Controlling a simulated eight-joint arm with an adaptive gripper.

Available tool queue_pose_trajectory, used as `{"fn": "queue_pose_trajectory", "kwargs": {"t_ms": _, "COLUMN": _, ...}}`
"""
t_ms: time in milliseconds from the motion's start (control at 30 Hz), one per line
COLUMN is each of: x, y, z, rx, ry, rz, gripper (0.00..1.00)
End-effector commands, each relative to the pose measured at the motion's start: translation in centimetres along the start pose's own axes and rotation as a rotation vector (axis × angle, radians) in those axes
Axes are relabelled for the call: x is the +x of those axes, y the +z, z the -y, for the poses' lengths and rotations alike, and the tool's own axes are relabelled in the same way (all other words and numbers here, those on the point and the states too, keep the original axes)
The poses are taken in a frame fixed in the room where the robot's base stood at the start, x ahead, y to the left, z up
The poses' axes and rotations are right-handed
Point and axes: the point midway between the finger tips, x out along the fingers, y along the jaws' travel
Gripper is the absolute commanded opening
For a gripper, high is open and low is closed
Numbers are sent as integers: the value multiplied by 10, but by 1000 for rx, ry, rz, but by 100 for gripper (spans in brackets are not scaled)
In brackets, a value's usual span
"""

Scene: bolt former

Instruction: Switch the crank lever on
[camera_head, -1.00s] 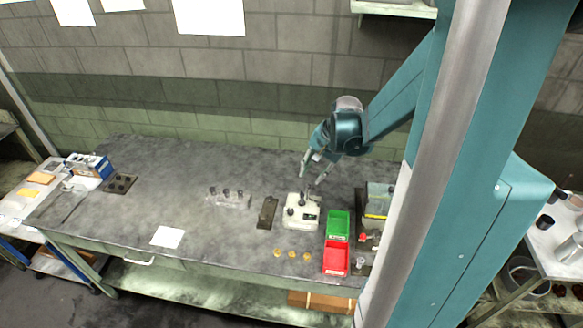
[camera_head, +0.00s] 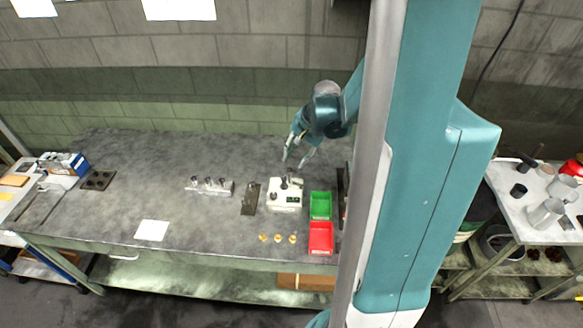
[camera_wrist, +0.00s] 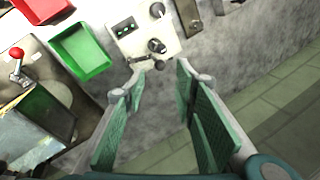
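A white control box (camera_head: 285,203) with dark knobs stands on the table. It shows at the top of the wrist view (camera_wrist: 128,45), with a small dark panel and a dark knob or lever (camera_wrist: 157,45) facing my gripper. A lever with a red ball (camera_wrist: 16,53) stands on a machine at the left of the wrist view; in the head view it is hidden. I cannot tell which is the crank lever. My gripper (camera_head: 295,161) is open and empty, just behind and above the white box. Its fingers (camera_wrist: 161,66) are apart, and one tip appears near the dark knob.
A green bin (camera_head: 320,206) and a red bin (camera_head: 321,238) stand right of the box. A dark plate (camera_head: 250,199) and a block with several cylinders (camera_head: 209,187) lie to its left. Brass pieces (camera_head: 278,239) lie in front. A wall stands behind; the left table is mostly clear.

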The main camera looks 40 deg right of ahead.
Motion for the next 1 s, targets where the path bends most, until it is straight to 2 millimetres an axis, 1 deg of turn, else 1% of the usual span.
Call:
{"fn": "queue_pose_trajectory", "kwargs": {"t_ms": 600, "x": 53, "y": 0, "z": 0, "rx": 0, "ry": 0, "rz": 0, "gripper": 28}}
{"fn": "queue_pose_trajectory", "kwargs": {"t_ms": 800, "x": 63, "y": 0, "z": 0, "rx": -1, "ry": 0, "rz": 0, "gripper": 28}}
{"fn": "queue_pose_trajectory", "kwargs": {"t_ms": 1000, "x": 66, "y": 0, "z": 0, "rx": 0, "ry": 0, "rz": 0, "gripper": 28}}
